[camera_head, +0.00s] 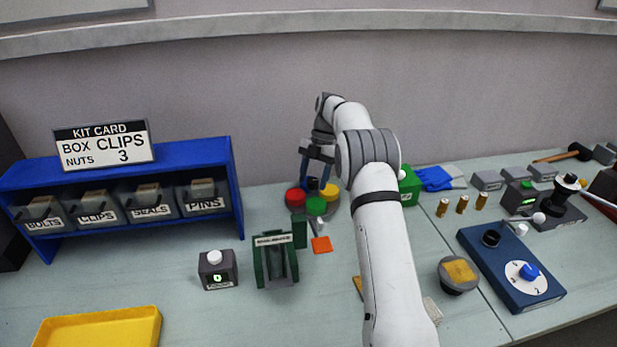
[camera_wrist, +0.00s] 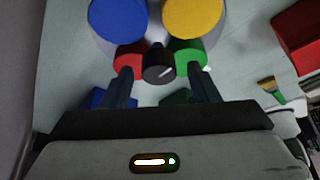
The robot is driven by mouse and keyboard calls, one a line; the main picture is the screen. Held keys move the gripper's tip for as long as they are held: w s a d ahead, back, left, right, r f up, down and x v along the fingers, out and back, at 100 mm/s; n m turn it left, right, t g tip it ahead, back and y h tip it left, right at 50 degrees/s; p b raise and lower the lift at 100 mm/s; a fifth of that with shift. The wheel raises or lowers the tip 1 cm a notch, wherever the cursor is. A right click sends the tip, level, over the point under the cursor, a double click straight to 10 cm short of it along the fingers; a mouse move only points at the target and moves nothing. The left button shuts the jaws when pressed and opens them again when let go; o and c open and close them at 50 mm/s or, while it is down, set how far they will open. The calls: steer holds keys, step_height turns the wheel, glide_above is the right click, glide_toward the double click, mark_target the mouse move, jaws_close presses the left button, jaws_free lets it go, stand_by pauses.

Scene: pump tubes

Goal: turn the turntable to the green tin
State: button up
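The turntable carries a red tin (camera_head: 296,197), a green tin (camera_head: 316,205), a yellow tin (camera_head: 331,191) and a blue tin (camera_head: 313,184), partly hidden. In the wrist view the blue tin (camera_wrist: 118,18) and yellow tin (camera_wrist: 192,18) are at the top. The red tin (camera_wrist: 130,58) and green tin (camera_wrist: 190,56) are lower, beside the fingers. A black knob (camera_wrist: 158,63) with a pale line sits in the middle. My gripper (camera_head: 316,178) is open above the turntable, fingers pointing down. In the wrist view its fingers (camera_wrist: 160,75) stand either side of the knob with gaps; contact is not visible.
A dark green stand (camera_head: 275,260) and a small grey box with a white button (camera_head: 217,270) are in front. An orange square (camera_head: 321,245) lies near the turntable. A blue bin rack (camera_head: 232,185) stands left, a green box (camera_head: 408,187) right. My arm hides part of the table.

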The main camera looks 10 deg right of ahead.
steer(key=p+v, duration=0.1)
steer(key=v, duration=0.7)
steer(key=shift+s+f, duration=0.1)
steer(key=shift+f, duration=0.05)
stand_by(0.5)
